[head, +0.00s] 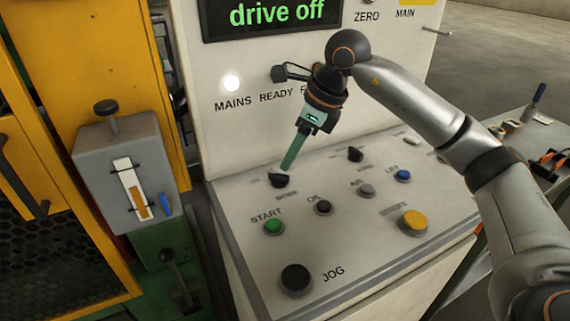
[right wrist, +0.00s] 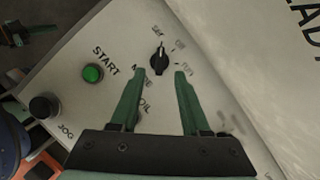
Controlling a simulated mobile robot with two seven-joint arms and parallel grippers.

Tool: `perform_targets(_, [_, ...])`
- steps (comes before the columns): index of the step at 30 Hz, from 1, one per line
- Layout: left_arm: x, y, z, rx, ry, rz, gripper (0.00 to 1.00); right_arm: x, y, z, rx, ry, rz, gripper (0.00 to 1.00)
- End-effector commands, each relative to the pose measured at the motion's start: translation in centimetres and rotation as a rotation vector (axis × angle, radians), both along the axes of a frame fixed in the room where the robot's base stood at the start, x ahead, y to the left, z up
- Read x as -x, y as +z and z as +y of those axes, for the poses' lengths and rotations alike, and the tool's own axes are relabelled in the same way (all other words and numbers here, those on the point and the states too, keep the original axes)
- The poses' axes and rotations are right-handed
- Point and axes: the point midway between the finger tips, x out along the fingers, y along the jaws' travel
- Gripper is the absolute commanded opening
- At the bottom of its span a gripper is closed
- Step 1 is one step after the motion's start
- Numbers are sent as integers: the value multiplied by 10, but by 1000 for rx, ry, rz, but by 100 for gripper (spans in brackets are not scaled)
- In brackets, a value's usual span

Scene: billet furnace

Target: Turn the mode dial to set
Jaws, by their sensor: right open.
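The mode dial (head: 279,181) is a black knob on the sloped console, above the START button, with its label just below it in the head view. My right gripper (head: 286,167) points down at the dial from just above. In the right wrist view its two green fingers (right wrist: 160,73) are apart with the dial just beyond their tips, and nothing is held.
The green START button (head: 273,227), the black OIL button (head: 323,208) and the large black JOG button (head: 295,279) are near the dial. A second black dial (head: 355,154) and a yellow button (head: 413,220) lie to the right. The upright panel's display (head: 278,14) reads "drive off".

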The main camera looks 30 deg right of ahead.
Motion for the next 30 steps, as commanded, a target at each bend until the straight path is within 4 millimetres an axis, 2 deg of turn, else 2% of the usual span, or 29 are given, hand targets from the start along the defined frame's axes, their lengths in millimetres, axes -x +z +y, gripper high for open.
perform_targets(1, [0,1,0,0,0,0,0,3,13,-3,-1,-1,-5,46])
perform_targets(6, [0,3,1,-1,2,-1,0,13,45,-12,0,-1,-3,46])
perform_targets(12, [1,2,4,-6,8,1,0,20,66,-18,0,0,-1,46])
perform_targets(30, [2,1,6,-8,10,3,0,21,69,-20,1,0,1,46])
